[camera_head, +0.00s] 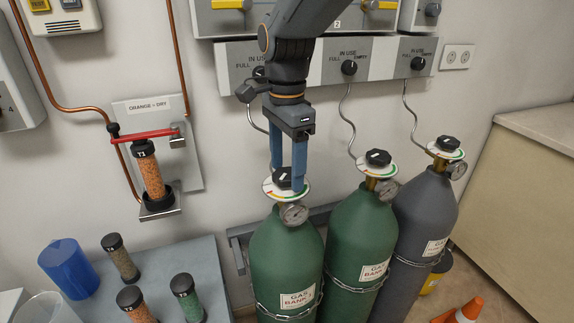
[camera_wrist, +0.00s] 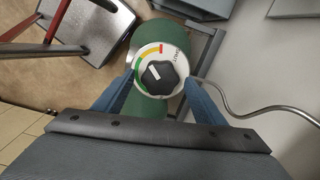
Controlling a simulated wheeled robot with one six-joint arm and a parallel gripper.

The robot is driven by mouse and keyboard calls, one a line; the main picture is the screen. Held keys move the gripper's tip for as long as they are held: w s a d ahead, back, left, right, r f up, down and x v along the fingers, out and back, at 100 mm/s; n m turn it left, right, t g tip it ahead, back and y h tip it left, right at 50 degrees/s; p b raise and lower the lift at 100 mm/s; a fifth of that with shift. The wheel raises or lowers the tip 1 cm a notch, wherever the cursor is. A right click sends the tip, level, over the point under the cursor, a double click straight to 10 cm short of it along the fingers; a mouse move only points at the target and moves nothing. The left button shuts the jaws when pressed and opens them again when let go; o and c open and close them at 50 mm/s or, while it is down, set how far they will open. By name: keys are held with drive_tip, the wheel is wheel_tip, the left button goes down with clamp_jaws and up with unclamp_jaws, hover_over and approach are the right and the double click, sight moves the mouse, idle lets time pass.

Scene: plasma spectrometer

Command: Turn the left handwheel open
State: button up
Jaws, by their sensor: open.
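The left handwheel (camera_head: 283,176) is a black knob with a white mark, on top of the left green gas cylinder (camera_head: 285,258). A white dial with coloured bands lies under it, and a round gauge (camera_head: 293,214) sits in front. My gripper (camera_head: 287,183) points down over this cylinder, its two blue fingers on either side of the knob. In the wrist view the black handwheel (camera_wrist: 159,76) lies between the open fingertips, with a red, yellow and green arc on the dial around it. I cannot tell whether the fingers touch the knob.
A second green cylinder (camera_head: 357,235) and a grey cylinder (camera_head: 424,215) stand close on the right, each chained. A hose rises to the wall panel behind. On the left are a drying tube (camera_head: 148,172) on the wall and a table (camera_head: 205,262) with a blue cup (camera_head: 68,268) and several vials.

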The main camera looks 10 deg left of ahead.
drive_tip(key=c, duration=1.1)
drive_tip(key=shift+o, duration=0.2)
